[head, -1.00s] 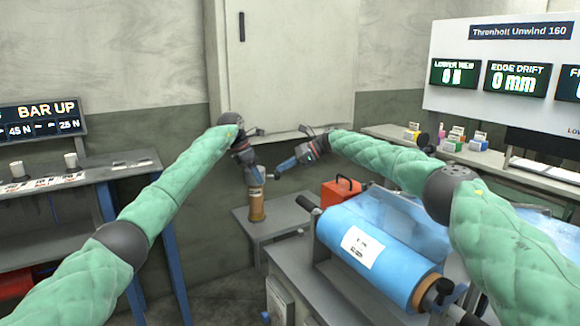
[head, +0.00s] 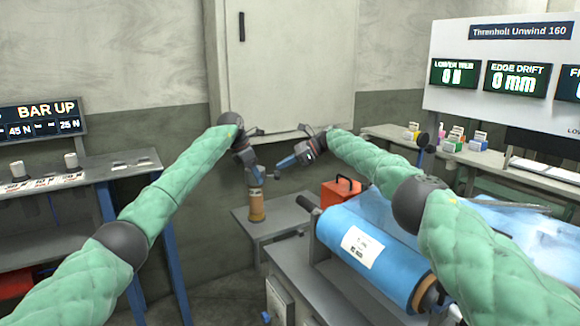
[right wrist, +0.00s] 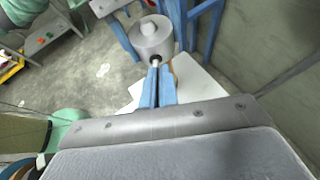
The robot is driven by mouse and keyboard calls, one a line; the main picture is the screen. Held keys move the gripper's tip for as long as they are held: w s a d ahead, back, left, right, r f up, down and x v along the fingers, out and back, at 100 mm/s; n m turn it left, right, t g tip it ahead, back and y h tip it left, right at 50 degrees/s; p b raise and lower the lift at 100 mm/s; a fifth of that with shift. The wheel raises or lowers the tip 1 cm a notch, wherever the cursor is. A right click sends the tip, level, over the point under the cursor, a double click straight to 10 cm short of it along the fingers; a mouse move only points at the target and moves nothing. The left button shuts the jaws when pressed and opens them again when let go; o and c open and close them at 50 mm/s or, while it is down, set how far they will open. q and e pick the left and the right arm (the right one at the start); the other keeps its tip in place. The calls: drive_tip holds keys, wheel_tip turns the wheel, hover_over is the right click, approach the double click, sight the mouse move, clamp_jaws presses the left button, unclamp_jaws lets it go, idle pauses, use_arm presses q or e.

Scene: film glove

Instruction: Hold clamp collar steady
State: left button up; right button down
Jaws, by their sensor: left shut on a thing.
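My left gripper (head: 256,178) points down, shut on the top of an upright orange-brown cylinder (head: 257,208) with a pale upper part; its fingers hide the grip. The cylinder is at the small grey stand. I cannot make out a clamp collar for certain. My right gripper (head: 284,163) is just to the right of the left one, its blue fingers pointing left and down. In the right wrist view its fingers (right wrist: 156,82) lie close together, a thin pale piece at their tips, before a grey metal cylinder (right wrist: 151,38). Whether they grip that piece is unclear.
A blue film roll (head: 370,250) lies on the machine at the right, under my right arm. A red box (head: 341,191) stands behind it. A bench (head: 120,165) with cups is at the left. A grey cabinet (head: 290,60) stands behind the grippers.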

drive_tip(key=shift+w+f, duration=0.2)
drive_tip(key=shift+f, duration=0.05)
idle(0.6)
drive_tip(key=shift+w+a+r, duration=0.1)
drive_tip(key=shift+w+r, duration=0.05)
drive_tip(key=shift+r, duration=0.25)
drive_tip(key=d, duration=0.6)
drive_tip(key=shift+w, duration=0.15)
drive_tip(key=shift+r, duration=0.1)
